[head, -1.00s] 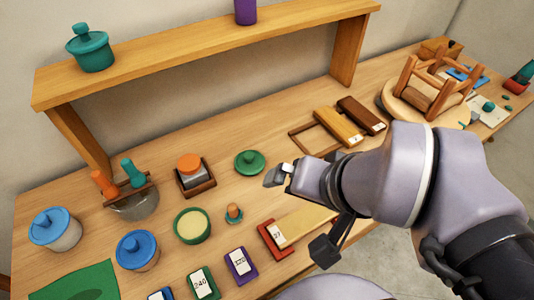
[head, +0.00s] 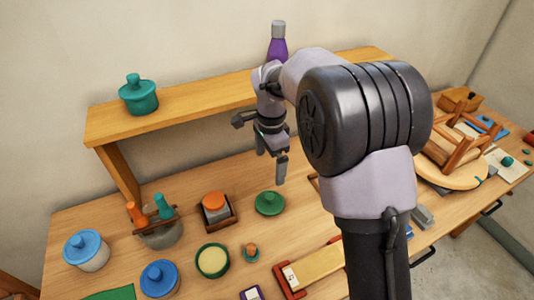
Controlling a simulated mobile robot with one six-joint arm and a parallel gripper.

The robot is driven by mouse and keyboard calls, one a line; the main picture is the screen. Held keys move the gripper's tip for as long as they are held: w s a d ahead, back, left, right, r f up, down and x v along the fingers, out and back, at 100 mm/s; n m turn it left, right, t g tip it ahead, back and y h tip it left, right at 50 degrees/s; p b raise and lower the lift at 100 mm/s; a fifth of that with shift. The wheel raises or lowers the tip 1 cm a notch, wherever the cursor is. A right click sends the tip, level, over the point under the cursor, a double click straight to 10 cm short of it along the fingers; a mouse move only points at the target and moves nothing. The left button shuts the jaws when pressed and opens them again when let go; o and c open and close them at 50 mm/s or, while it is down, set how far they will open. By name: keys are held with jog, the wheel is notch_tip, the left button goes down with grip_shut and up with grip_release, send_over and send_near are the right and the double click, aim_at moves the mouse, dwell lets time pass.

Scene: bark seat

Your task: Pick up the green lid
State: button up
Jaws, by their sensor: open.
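The green lid (head: 269,203) is a round disc with a small knob. It lies flat on the wooden bench, right of the orange-topped block. My gripper (head: 271,168) is open and empty, pointing down above and a little behind the lid, apart from it. A teal lidded pot (head: 138,94) stands on the raised shelf. An open green round tin (head: 212,260) with pale contents sits on the bench, left and in front of the lid.
An orange-topped block (head: 215,206) sits in a wooden tray left of the lid. Blue-lidded jars (head: 87,250) stand at the left. The shelf (head: 190,112) runs behind, with a purple bottle (head: 277,45) on it. My arm hides much of the right side.

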aim_at(270, 196)
jog(key=f+b, duration=0.1)
jog(key=f, duration=0.3)
jog(key=f+b, duration=0.1)
jog(key=f, duration=0.4)
jog(key=f+b, duration=0.2)
jog(key=f, duration=0.2)
jog(key=shift+w+a+f, duration=0.2)
jog(key=shift+w+f, duration=0.05)
jog(key=shift+w, duration=0.05)
jog(key=f, duration=0.2)
jog(key=f+b, duration=0.2)
jog(key=f, duration=0.1)
jog(key=shift+w+d+f, duration=0.15)
jog(key=shift+d+f, duration=0.15)
jog(key=shift+f, duration=0.05)
jog(key=shift+r, duration=0.15)
jog(key=c, duration=1.1)
